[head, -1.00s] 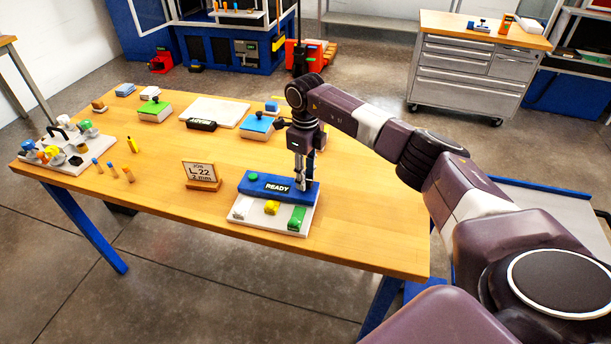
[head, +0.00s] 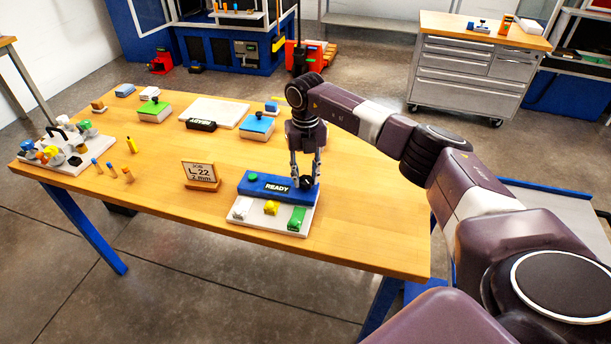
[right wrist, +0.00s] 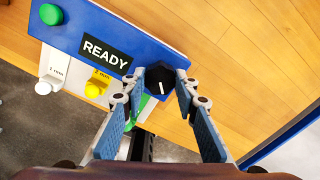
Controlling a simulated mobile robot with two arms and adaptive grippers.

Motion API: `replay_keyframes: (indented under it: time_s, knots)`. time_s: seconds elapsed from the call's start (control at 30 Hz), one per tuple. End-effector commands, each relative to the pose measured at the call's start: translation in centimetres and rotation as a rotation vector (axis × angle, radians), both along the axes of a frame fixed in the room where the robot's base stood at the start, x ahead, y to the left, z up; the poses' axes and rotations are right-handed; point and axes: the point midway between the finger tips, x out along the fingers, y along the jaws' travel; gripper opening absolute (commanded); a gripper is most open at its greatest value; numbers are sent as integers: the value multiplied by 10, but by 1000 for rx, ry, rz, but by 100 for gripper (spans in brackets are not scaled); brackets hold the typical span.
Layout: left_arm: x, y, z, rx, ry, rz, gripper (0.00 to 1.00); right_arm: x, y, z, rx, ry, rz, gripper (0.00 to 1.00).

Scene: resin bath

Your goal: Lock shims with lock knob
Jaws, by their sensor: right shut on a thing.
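A black lock knob (right wrist: 161,84) with a white pointer line sits at the right end of a blue panel (right wrist: 160,38) labelled READY. It also shows in the head view (head: 306,183). My right gripper (right wrist: 160,80) points down at the panel, its two fingers shut on the knob from both sides. In the head view, my right gripper (head: 304,180) is at the panel's right end. In front of the panel are a white 1 mm shim (right wrist: 55,68), a yellow 2 mm shim (right wrist: 97,82) and a green shim (head: 297,217), partly hidden in the wrist view. My left gripper is out of view.
A green button (right wrist: 50,14) is at the panel's left end. A job sign reading L22, 2 mm (head: 200,172) stands left of the panel. Boxes, a white plate (head: 215,110) and a cluttered tray (head: 95,158) lie farther off. The table (head: 350,215) right of the panel is clear.

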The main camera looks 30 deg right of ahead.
Motion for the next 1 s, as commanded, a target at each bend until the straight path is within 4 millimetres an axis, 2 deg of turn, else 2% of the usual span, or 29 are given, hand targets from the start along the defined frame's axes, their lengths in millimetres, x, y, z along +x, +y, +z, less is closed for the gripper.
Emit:
replay_keyframes:
  time_s: [0.6,1.0]
  knots:
    - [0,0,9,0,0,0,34,2,-1,3,0,-6,-547,3]
    - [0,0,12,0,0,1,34,2,-1,2,0,-6,-727,3]
